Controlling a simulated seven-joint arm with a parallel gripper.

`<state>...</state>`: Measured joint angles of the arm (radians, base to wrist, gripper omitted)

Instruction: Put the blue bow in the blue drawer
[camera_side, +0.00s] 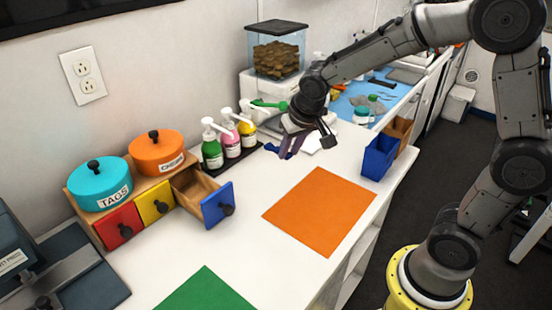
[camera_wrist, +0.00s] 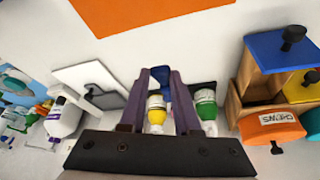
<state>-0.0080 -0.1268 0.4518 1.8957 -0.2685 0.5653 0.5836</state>
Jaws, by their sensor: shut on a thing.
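My gripper (camera_side: 287,151) hangs in the air above the back of the white counter, near the pump bottles. It is shut on the blue bow (camera_side: 271,148), which shows as a small dark blue shape at the fingertips. In the wrist view the bow (camera_wrist: 157,77) sits between the two purple-grey fingers (camera_wrist: 161,80). The blue drawer (camera_side: 218,206) is pulled open from the wooden cabinet, to the left of my gripper in the side view. Its inside looks empty where it shows. The drawer front also shows at the upper right of the wrist view (camera_wrist: 280,52).
Green, pink and yellow pump bottles (camera_side: 212,150) stand between my gripper and the cabinet. Red (camera_side: 120,226) and yellow (camera_side: 154,204) drawers are shut. Orange and teal tins sit on top. An orange mat (camera_side: 320,211) lies flat in front. A blue bin (camera_side: 379,157) stands right.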

